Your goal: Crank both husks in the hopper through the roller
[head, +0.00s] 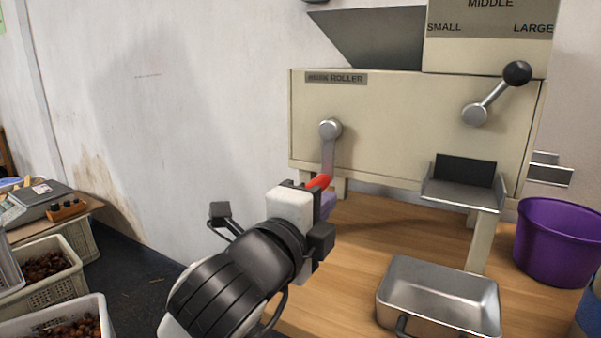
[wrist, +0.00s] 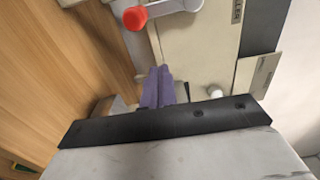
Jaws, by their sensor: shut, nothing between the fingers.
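The cream roller machine (head: 400,135) stands on the wooden table with a label ending in "ROLLER". Its crank (head: 328,145) hangs down from the left hub and ends in a red handle (head: 318,182). The red handle also shows in the wrist view (wrist: 135,18). My gripper (head: 328,203) is close by the handle, partly hidden behind my wrist. In the wrist view its purple fingers (wrist: 158,72) are shut together and empty, apart from the handle. The dark grey hopper (head: 375,40) is on top of the machine; no husks are visible in it.
A lever with a black ball (head: 517,73) is on the machine's right. Below is a chute (head: 462,190), with a metal tray (head: 437,290) on the table and a purple bucket (head: 555,243) at right. Crates of chestnuts (head: 50,250) and a scale (head: 40,200) stand at left.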

